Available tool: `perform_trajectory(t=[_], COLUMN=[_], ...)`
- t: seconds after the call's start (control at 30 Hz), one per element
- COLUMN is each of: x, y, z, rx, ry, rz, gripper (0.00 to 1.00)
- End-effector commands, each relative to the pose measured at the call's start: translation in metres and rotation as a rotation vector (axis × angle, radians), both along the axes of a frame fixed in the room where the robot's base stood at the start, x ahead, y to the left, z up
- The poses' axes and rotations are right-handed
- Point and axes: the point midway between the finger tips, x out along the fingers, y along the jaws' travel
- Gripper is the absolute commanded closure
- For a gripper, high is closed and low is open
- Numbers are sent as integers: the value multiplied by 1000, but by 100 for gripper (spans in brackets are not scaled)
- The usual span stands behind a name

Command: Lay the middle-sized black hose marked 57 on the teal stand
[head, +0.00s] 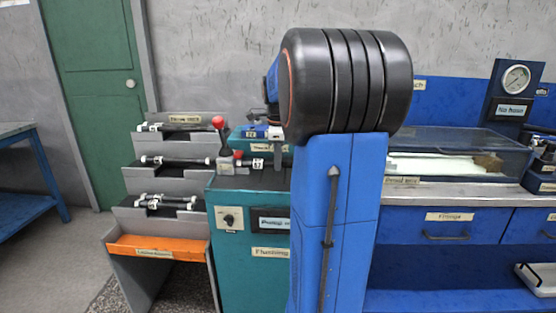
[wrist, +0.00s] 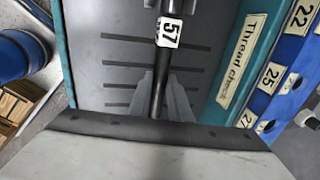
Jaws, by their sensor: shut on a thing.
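In the wrist view, a black hose (wrist: 157,95) with a white tag reading 57 runs lengthwise through my gripper (wrist: 160,78). The two grey fingers are shut on it, one on each side. Below the hose is a grey surface with dark slots, edged in teal: the teal stand (wrist: 232,62), with a label reading Thread check. I cannot tell whether the hose touches the surface. In the head view, the teal stand (head: 238,133) shows behind the cabinet top, partly hidden by my arm. My gripper is not clear there.
A grey stepped rack (head: 130,180) holding several hoses stands at left, above an orange tray (head: 160,247). Blue numbered blocks (wrist: 275,72) line the stand's right side. A blue bench (head: 465,245) stands at right.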

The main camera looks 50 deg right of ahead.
Motion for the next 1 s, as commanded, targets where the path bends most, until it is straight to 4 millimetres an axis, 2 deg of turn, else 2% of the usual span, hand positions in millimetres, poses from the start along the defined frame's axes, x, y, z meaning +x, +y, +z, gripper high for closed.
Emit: perform_trajectory(t=[0.6,0.63,0.7,1.0], x=[0,0,0,-1], y=[0,0,0,1], z=[-10,-10,-10,-9], rx=[0,0,0,2], ry=[0,0,0,3], rz=[0,0,0,0], gripper=[100,78,61,61])
